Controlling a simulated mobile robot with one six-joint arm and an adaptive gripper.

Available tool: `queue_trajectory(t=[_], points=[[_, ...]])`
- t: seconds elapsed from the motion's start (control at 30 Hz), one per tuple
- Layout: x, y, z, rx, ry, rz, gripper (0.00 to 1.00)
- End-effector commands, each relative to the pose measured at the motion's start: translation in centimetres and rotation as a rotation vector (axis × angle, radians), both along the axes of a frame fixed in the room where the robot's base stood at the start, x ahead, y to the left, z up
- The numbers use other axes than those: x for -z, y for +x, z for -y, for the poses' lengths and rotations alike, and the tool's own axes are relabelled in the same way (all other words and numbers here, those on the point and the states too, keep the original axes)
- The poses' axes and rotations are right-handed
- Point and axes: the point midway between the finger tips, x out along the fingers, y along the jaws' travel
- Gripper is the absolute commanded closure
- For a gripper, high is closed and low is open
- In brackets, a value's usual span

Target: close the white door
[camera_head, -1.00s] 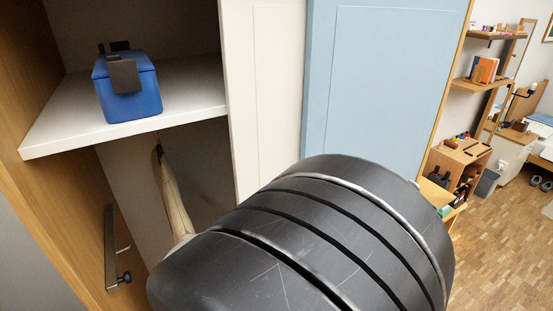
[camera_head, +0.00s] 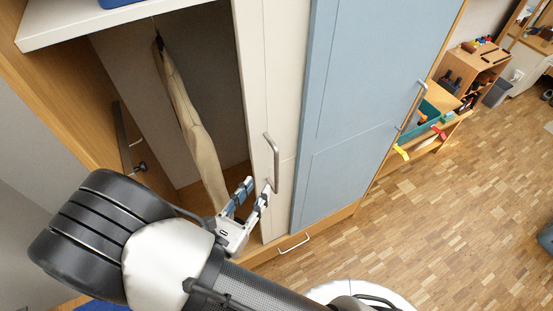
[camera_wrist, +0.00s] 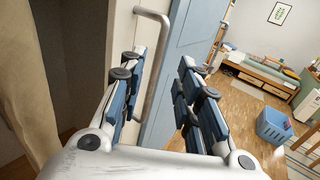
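The white door (camera_head: 268,60) stands at the right of an open wardrobe compartment, beside a blue door (camera_head: 362,70). The compartment left of the white door is uncovered. The white door has a metal bar handle (camera_head: 275,165), also seen in the wrist view (camera_wrist: 162,75). My gripper (camera_head: 258,186) is at the lower part of this handle, in front of the door's left edge. In the wrist view its fingers (camera_wrist: 162,84) are spread, and the handle's bar shows between them. I cannot tell whether a finger touches it.
A pale garment (camera_head: 192,125) hangs in the compartment below a white shelf (camera_head: 110,22). A low drawer handle (camera_head: 294,244) is below the doors. A blue basket (camera_wrist: 273,126) stands farther off.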

Motion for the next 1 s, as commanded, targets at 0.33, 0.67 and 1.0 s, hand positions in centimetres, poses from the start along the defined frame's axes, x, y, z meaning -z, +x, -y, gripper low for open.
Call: queue_trajectory(t=[0.33,0.67,1.0], points=[[0.0,6.8,3.6,0.008,0.001,0.000,0.69],[0.0,10.1,5.0,0.002,0.001,0.000,0.69],[0.0,10.3,5.1,0.001,0.000,0.000,0.71]])
